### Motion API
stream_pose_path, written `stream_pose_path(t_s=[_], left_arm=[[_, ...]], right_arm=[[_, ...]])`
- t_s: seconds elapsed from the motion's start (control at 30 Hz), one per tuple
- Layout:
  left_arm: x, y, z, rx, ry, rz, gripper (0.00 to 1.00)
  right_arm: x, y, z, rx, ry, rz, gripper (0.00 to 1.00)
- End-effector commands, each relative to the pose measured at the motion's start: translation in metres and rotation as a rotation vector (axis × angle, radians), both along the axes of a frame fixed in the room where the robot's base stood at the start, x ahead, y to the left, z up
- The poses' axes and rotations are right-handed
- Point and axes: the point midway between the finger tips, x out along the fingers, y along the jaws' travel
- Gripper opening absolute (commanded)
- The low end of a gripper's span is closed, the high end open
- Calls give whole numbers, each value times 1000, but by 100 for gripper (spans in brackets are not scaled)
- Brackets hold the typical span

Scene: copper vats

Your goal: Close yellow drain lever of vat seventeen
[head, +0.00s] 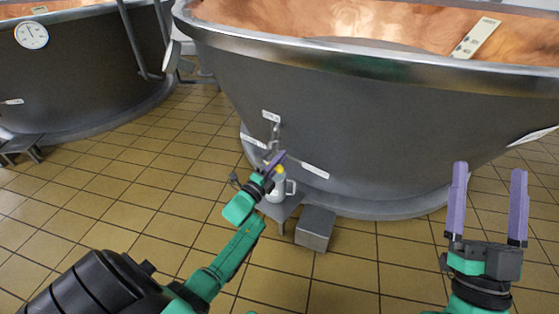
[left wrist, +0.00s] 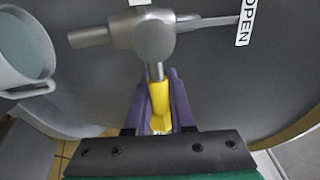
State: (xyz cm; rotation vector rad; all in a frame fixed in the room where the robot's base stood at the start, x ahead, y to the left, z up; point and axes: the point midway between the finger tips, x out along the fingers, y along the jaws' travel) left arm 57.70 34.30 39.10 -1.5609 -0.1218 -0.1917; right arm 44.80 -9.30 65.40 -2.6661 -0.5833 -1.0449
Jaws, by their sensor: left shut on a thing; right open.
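The yellow drain lever (left wrist: 160,98) sits between the purple fingers of my left gripper (left wrist: 158,88) in the left wrist view. The gripper is shut on it. A metal stem joins the lever to the grey drain valve (left wrist: 155,40) on the vat wall. In the head view a bit of the yellow lever (head: 281,169) shows beside my left gripper (head: 272,165), low at the front of the large vat (head: 350,120). An OPEN label (left wrist: 246,22) is right of the valve. My right gripper (head: 490,170) is open and empty at the right. I cannot read a vat number.
A pale jug (head: 279,189) with a handle stands just below the valve; it also shows in the left wrist view (left wrist: 25,52). A grey metal box (head: 315,228) is on the floor beside it. Another vat (head: 80,70) stands at the left. The tiled floor (head: 130,190) between is clear.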

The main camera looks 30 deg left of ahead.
Motion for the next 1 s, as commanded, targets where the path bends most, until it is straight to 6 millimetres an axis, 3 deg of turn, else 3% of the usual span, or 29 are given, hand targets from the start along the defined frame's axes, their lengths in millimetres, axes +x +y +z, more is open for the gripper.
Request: stream_pose_path(t_s=[0.03, 0.37, 0.4, 0.47, 0.87, 1.0], left_arm=[[0, -8, -2, 7, 1, -13, 0], [0, -7, -3, 8, 4, -13, 0], [0, -7, -3, 8, 4, -13, 29], [0, -7, -3, 8, 4, -13, 51], [-2, -4, -2, 5, 4, -6, 51], [-7, -3, -3, 4, 4, -5, 51]], right_arm=[[0, 0, 1, 1, -5, 0, 100], [-1, -1, 2, 2, -8, -1, 100], [-1, -1, 2, 2, -8, -2, 100], [-1, -1, 2, 2, -8, -2, 100], [0, 0, 2, 3, -4, -1, 100], [4, 1, -6, 1, 31, 5, 100]])
